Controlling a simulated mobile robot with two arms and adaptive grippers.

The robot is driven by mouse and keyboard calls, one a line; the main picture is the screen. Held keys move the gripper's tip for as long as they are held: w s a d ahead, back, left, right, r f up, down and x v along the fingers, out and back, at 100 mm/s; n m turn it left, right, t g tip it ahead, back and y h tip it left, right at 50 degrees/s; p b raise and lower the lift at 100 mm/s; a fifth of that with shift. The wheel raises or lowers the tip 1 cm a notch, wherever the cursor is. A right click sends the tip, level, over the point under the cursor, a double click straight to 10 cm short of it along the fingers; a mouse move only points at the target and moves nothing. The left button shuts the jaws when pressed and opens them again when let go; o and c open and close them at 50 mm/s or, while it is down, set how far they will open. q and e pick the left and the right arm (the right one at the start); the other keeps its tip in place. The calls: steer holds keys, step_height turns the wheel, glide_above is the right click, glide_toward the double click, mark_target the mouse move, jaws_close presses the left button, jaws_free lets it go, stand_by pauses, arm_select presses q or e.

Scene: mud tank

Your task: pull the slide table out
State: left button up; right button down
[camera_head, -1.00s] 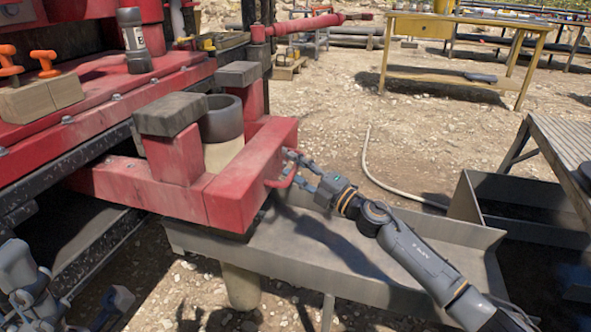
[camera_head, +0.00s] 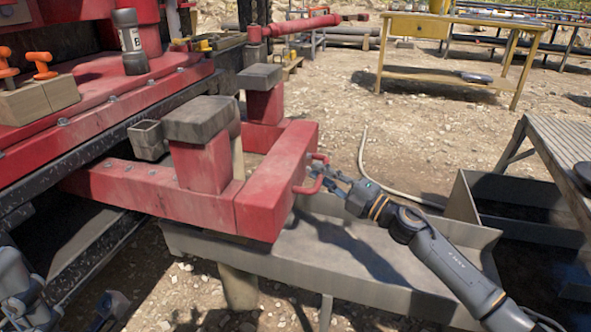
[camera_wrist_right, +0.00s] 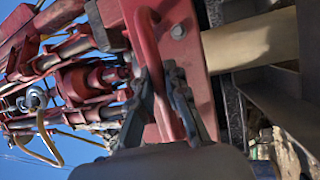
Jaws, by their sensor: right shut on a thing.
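The slide table (camera_head: 275,190) is a red frame that sticks out from the red rig, with grey-topped red blocks on it. A red loop handle (camera_head: 313,178) is on its outer end. My right gripper (camera_head: 328,176) is at this handle. In the right wrist view the fingers of my right gripper (camera_wrist_right: 165,100) lie on both sides of the red handle bar (camera_wrist_right: 155,55) and are shut on it. My left gripper (camera_head: 112,308) is at the bottom left, away from the slide table and partly cut off; its fingers are unclear.
A grey metal trough (camera_head: 350,260) lies below the slide table. A grey slatted table (camera_head: 565,150) stands at the right and a yellow table (camera_head: 450,65) at the back. A pale hose (camera_head: 365,160) lies on the gravel. A pale vertical pipe (camera_head: 238,288) stands below the trough.

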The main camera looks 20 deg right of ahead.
steer(key=s+d, duration=0.4)
steer(key=d, duration=0.2)
steer(key=shift+s+d, duration=0.15)
steer(key=shift+d, duration=0.1)
steer(key=shift+r, duration=0.1)
steer(key=c, duration=1.3)
jaws_free()
steer(key=shift+w+a, duration=0.25)
steer(key=shift+c, duration=0.2)
steer(key=shift+s, duration=0.1)
steer(key=v, duration=0.7)
steer(key=shift+d, duration=0.2)
steer(key=shift+s, duration=0.15)
